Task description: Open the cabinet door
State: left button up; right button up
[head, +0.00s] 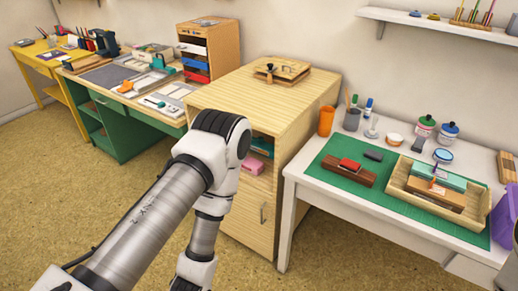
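The light wooden cabinet (255,100) stands in the middle of the head view, between the green workbench and the white table. Its door (257,224) is on the lower front and looks closed, with a small upright metal handle (263,213). An open shelf above the door holds a pink item (253,166) and a teal item (262,147). My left arm rises in front of the cabinet and bends down at its front left, hiding part of the shelf and door. Neither gripper shows; the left arm's lower end runs out at the bottom edge.
The white table (315,183) right of the cabinet bears a green mat (325,187), a wooden tray (475,216) and several jars. The green workbench (129,135) stands to the left. A wooden press (280,70) sits on the cabinet top. Some floor before the cabinet is bare.

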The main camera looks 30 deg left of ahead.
aim_at(248, 221)
jog(key=u, duration=1)
jog(key=i+l+z, duration=0.15)
jog(key=z, duration=0.15)
jog(key=i+l+z, duration=0.15)
jog(key=z, duration=0.15)
